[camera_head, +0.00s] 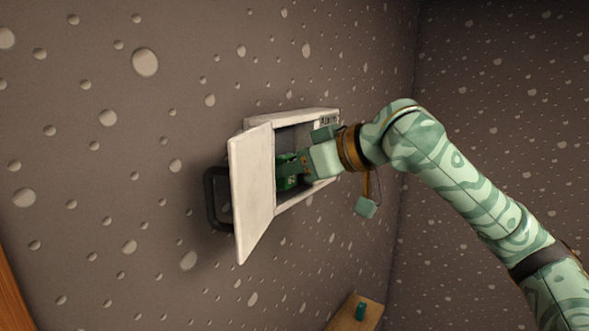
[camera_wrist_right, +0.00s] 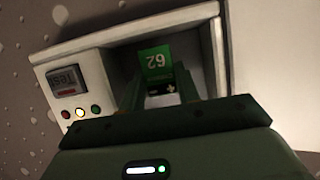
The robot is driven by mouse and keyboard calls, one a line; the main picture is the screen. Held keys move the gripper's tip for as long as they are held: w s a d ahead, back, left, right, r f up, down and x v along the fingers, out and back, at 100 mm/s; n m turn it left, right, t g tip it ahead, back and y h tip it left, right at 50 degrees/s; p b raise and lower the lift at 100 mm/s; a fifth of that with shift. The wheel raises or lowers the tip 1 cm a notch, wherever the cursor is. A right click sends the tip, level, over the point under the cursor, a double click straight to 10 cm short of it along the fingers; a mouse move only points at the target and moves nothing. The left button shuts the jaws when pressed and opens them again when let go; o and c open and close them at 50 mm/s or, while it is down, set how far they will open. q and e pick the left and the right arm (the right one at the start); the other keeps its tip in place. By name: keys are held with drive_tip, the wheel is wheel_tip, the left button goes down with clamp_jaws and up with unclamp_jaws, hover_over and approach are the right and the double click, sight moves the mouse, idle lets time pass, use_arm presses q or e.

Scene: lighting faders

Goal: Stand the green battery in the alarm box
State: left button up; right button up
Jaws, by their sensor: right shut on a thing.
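The white alarm box (camera_head: 290,113) is fixed to the wall, with its door (camera_head: 251,190) swung open to the left. My right gripper (camera_head: 292,170) reaches into the box opening and is shut on the green battery (camera_head: 286,181). In the right wrist view the battery (camera_wrist_right: 155,62) shows a white number on a green face and a dark part with light marks, between the fingers of my right gripper (camera_wrist_right: 160,88). The battery is inside the box cavity. Whether it touches the box's floor or back is hidden. My left gripper is not in view.
A black handle (camera_head: 214,200) shows behind the door. A wooden shelf (camera_head: 343,320) below holds a small green object (camera_head: 360,311). The space right of the door is occupied by my arm.

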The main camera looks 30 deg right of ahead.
drive_tip(key=shift+f, duration=0.55)
drive_tip(key=shift+a, duration=0.1)
drive_tip(key=o, duration=1)
drive_tip(key=shift+f, duration=0.1)
drive_tip(key=shift+r, duration=0.2)
drive_tip(key=b+v, duration=0.3)
drive_tip(key=v, duration=0.9)
drive_tip(key=shift+f, duration=0.1)
